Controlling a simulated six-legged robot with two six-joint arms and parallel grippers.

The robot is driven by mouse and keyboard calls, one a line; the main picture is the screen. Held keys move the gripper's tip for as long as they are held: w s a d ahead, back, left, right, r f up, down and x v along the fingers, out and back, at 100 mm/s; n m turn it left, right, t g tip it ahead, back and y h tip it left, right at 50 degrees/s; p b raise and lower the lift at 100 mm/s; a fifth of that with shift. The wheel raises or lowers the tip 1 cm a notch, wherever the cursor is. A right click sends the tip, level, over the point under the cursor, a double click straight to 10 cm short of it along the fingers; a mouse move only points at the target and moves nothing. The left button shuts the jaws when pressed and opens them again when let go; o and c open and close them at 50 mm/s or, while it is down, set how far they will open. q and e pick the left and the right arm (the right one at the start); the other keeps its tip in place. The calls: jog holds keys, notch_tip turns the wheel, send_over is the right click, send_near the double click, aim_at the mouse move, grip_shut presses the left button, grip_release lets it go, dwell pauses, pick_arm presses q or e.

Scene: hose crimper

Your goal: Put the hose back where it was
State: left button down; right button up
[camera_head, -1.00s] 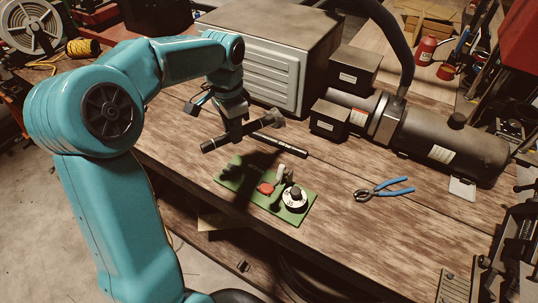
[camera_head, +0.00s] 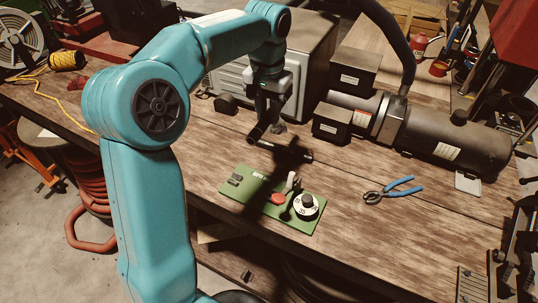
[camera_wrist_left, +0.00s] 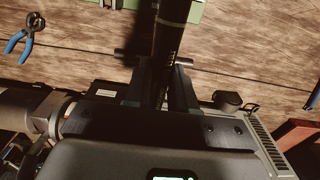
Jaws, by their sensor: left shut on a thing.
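My left gripper (camera_head: 270,115) reaches down over the table between the metal cabinet and the green board. It is shut on a short black hose (camera_head: 259,130), held at a slant in the head view. In the left wrist view the hose (camera_wrist_left: 171,35) runs up the picture from between the fingers (camera_wrist_left: 167,78) toward the green board. My right gripper is in neither view.
A green board (camera_head: 237,184) with a red button (camera_head: 278,198) and a dial (camera_head: 307,205) lies in front. Blue-handled pliers (camera_head: 395,188) lie to its right. A dark cylindrical machine (camera_head: 445,135) and a grey cabinet (camera_head: 310,60) stand behind.

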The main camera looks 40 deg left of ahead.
pick_arm(q)
jog(key=f, duration=1.4)
jog(key=shift+w+a+p, duration=0.1)
jog(key=shift+a+p, duration=0.1)
jog(key=shift+p, duration=0.2)
jog(key=shift+d+f, duration=0.1)
jog(key=shift+f, duration=0.1)
jog(key=shift+f+b, duration=0.55)
jog(key=shift+b, duration=0.05)
jog(key=c, duration=0.9)
grip_release()
jog(key=shift+c, duration=0.2)
jog(key=shift+r, duration=0.1)
